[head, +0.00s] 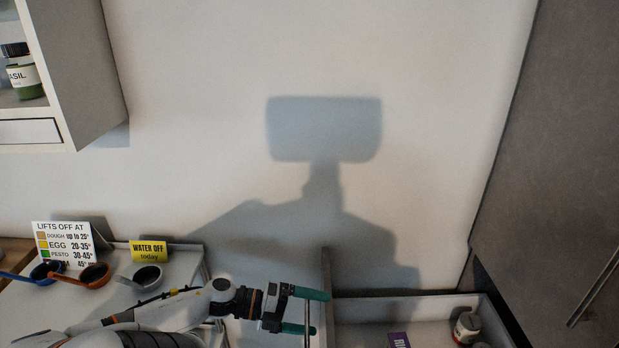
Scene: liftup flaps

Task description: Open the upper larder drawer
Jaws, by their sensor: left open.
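A pale open-topped drawer (440,299) shows at the lower right, its inside visible from above. It holds a jar (466,328) and a purple packet (399,340). An upright panel (326,275) closes its left end, with a thin upright bar (307,322) on the panel's left side. My left gripper (320,312) is open, its teal fingers pointing right, one above the other, at the bar and panel. The bar appears to lie between the fingers; I cannot tell whether they touch it. My right gripper is not in view.
A tall grey cabinet (560,150) with a long handle (597,287) stands at the right. A white wall shelf (75,70) hangs upper left. Ladles (95,275), a yellow sign (148,251) and a lift chart (62,245) stand at the left. The middle wall is bare.

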